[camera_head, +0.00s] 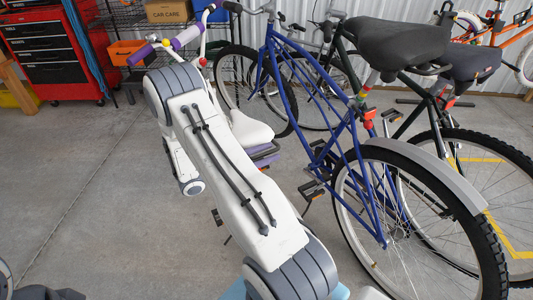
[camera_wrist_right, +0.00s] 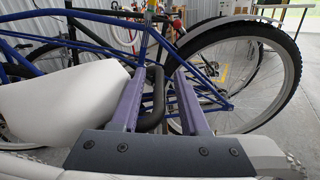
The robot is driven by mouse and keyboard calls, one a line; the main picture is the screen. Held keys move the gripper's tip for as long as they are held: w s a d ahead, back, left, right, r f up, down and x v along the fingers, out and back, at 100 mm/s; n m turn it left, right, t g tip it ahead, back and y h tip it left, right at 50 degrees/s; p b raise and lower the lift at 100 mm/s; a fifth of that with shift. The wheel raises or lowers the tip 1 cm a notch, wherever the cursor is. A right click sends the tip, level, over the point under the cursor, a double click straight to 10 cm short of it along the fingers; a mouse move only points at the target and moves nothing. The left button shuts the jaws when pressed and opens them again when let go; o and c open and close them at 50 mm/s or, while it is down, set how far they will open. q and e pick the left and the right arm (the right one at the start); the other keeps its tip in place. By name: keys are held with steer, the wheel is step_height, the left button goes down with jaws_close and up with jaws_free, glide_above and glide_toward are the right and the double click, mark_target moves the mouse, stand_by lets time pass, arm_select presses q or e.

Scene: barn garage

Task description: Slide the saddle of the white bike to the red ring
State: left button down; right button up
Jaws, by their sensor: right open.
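The white bike's saddle (camera_head: 250,128) shows beside my right forearm in the head view; my arm hides most of the bike below it. The bike's purple grips (camera_head: 187,37) show further back. In the wrist view the white saddle (camera_wrist_right: 62,108) fills the left side, next to the fingers. My right gripper (camera_head: 264,151) is at the saddle's near end, with its purple fingers (camera_wrist_right: 158,108) apart. A dark curved bar (camera_wrist_right: 153,95) shows between the fingers; I cannot tell whether they touch it. I cannot make out a red ring on the white bike. My left gripper is out of view.
A blue bike (camera_head: 313,95) with a black saddle (camera_head: 397,42) stands close on the right, its rear wheel (camera_head: 420,225) near my arm. More bikes stand behind it. A red tool chest (camera_head: 55,50) stands back left. The left floor is clear.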

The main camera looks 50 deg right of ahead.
steer(key=v, duration=1)
steer(key=shift+a+p, duration=0.3)
steer(key=shift+p, duration=0.1)
steer(key=s+a+r+m+t+y, duration=0.1)
steer(key=s+a+r+t+y, duration=0.15)
steer(key=s+a+y, duration=0.6)
steer(key=s+a+r+m+t+y, duration=0.2)
steer(key=s+a+r+y, duration=0.15)
steer(key=a, duration=0.95)
steer(key=s+a+r+m+t+y, duration=0.1)
steer(key=s+a+r+t+y, duration=0.15)
steer(key=s+a+y, duration=0.55)
step_height(320, 180, up, 22)
steer(key=w+a+h+p, duration=0.2)
steer(key=p, duration=2)
steer(key=shift+g, duration=0.3)
